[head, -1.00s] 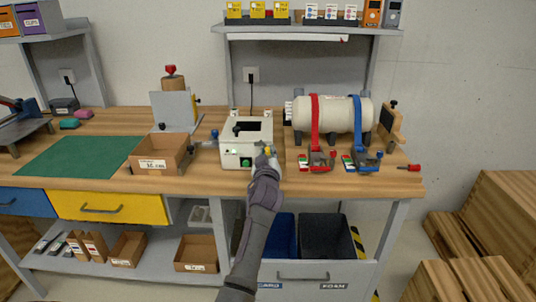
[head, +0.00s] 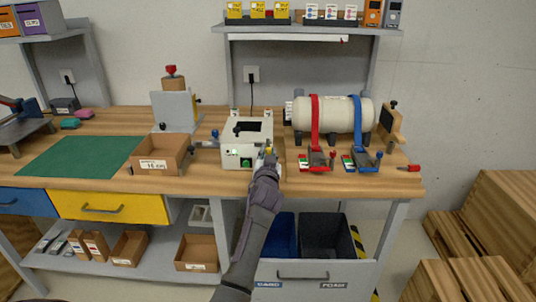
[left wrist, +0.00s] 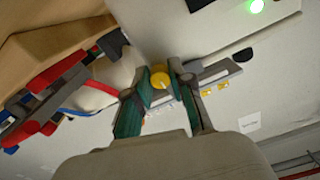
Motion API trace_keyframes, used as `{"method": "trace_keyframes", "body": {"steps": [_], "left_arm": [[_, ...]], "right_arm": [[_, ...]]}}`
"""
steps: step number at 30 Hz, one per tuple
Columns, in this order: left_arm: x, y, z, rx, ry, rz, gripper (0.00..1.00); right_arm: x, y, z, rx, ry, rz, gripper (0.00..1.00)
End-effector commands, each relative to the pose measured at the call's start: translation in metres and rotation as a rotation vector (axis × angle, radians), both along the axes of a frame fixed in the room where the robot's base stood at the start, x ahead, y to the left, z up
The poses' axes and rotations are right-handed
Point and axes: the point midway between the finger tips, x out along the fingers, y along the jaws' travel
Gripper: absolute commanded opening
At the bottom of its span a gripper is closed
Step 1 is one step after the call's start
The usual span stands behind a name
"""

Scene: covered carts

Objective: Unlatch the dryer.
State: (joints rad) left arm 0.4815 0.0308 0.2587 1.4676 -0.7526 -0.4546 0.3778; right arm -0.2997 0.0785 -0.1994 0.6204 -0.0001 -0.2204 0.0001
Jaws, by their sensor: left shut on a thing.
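A white box-shaped machine (head: 236,154), which looks like the dryer, stands on the wooden bench. It has a dark window on top and a green button on its front. A yellow knob (left wrist: 160,78) sits at its front right corner. My left gripper (head: 267,157) reaches that corner from below. In the left wrist view its two green-padded fingers (left wrist: 163,95) stand on either side of the knob and are shut on it. The fingers partly hide the knob in the head view. My right gripper is not in view.
A cardboard box (head: 160,163) stands left of the machine. To the right, a cream tank (head: 335,116) is held by a red strap and a blue strap, with ratchets (head: 317,158) near the front edge. A shelf (head: 310,30) hangs above. A green mat (head: 75,158) lies at left.

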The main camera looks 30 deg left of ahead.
Motion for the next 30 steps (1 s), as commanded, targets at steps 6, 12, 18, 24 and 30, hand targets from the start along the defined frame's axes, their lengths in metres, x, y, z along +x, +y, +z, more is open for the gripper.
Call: {"method": "trace_keyframes", "body": {"steps": [6, 12, 18, 24, 30], "left_arm": [[0.0002, 0.0004, 0.0023, 0.012, 0.001, 0.0, 0.0], [0.0002, 0.0004, 0.0025, 0.011, 0.001, 0.0, 0.0], [0.0002, 0.0003, 0.0019, 0.01, 0.001, 0.0, 0.47], [0.0, 0.0001, 0.0009, 0.009, 0.003, 0.0, 0.47], [-0.0061, -0.0043, -0.0006, 0.008, 0.005, -0.001, 0.47]], "right_arm": [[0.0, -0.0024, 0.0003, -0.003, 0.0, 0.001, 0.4], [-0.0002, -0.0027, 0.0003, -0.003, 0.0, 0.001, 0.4], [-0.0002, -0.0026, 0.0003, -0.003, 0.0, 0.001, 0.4], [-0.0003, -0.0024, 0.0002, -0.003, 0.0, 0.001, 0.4], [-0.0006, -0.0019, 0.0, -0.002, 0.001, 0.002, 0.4]]}}
